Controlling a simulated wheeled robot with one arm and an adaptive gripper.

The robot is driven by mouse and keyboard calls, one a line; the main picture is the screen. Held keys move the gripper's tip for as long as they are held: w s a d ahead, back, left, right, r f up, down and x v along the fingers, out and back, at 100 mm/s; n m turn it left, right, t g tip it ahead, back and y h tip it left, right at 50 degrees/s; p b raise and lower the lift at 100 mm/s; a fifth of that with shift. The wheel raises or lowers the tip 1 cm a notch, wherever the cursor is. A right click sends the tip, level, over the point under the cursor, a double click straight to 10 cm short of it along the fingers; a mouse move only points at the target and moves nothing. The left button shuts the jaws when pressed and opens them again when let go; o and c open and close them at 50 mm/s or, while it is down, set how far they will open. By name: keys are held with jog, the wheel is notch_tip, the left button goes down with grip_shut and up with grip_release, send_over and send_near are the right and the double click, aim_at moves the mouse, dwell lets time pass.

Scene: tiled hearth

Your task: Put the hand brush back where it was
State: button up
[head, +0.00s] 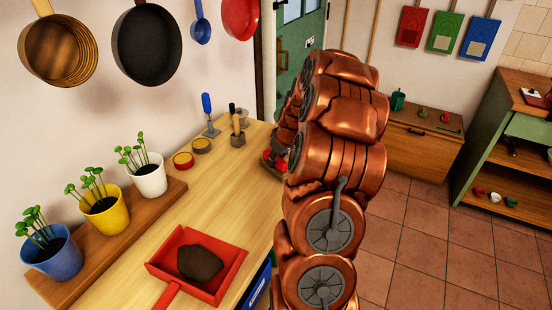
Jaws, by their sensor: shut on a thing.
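I cannot make out the hand brush for certain in the head view. A red dustpan (222,254) lies on the wooden counter (225,195) with a dark lump (200,263) in it. My copper-coloured arm rises in the middle and bends over at the counter's far right end. Its far part and my gripper are hidden behind its own links, so I cannot see the jaws or what they hold. A small red and dark thing (272,160) shows partly beside the arm at the counter's end; I cannot tell what it is.
Potted seedlings stand on a wooden board (117,240) at the left. A blue-handled tool (208,112), a wooden-handled tool (236,125) and small round pots (183,161) stand along the wall. Pans hang above. A low wooden chest (415,150) and a green shelf (510,150) stand beyond open tiled floor.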

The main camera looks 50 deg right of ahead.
jog(key=shift+f, duration=0.2)
jog(key=o, duration=1)
jog(key=shift+r, duration=0.1)
